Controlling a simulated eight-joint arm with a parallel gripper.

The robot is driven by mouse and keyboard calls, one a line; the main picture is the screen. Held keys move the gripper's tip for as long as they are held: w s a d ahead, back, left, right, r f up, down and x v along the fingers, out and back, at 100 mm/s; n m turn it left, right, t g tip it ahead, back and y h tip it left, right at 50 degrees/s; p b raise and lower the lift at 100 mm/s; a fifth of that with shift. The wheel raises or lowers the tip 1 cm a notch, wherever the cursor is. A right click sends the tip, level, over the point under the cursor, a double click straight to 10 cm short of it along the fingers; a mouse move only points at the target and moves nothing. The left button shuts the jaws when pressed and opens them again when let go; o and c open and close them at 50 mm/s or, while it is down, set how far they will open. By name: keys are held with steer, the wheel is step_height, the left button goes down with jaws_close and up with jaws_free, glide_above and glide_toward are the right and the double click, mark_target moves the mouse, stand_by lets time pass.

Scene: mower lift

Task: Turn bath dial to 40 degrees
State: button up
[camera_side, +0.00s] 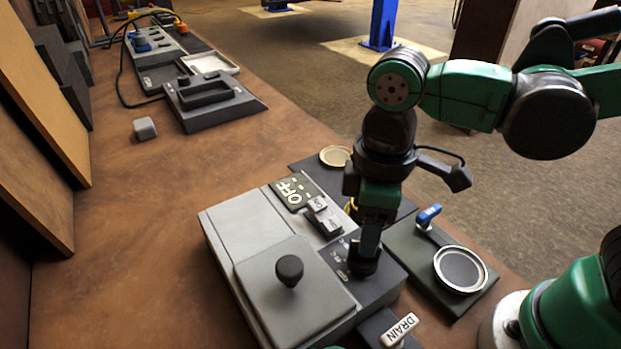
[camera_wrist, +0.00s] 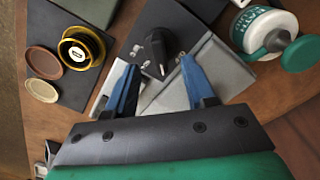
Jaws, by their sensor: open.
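The bath is a grey box (camera_side: 222,232) with a square lid and a black lid knob (camera_side: 289,269). Its display (camera_side: 293,193) reads OFF. The black bath dial (camera_side: 362,263) sits on a dark panel at the bath's right end. It also shows in the wrist view (camera_wrist: 156,50), with a light pointer mark and small labels beside it. My gripper (camera_side: 368,243) is just above the dial, pointing down. In the wrist view my gripper (camera_wrist: 158,66) has its two blue fingers apart, with the dial between and beyond the tips. I cannot tell whether they touch it.
A rocker switch (camera_side: 323,217) is beside the display. A DRAIN handle (camera_side: 399,329) sticks out at the front. A green plate with a blue lever (camera_side: 429,214) and metal ring (camera_side: 461,270) lies right.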

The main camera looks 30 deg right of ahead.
steer(key=shift+r, duration=1.2)
steer(key=w+d+m+t, duration=0.4)
steer(key=d+m+t, duration=0.3)
steer(key=d, duration=0.5)
steer(key=shift+w+f+m, duration=0.15)
steer(key=shift+w+m, duration=0.15)
steer(key=shift+m, duration=0.7)
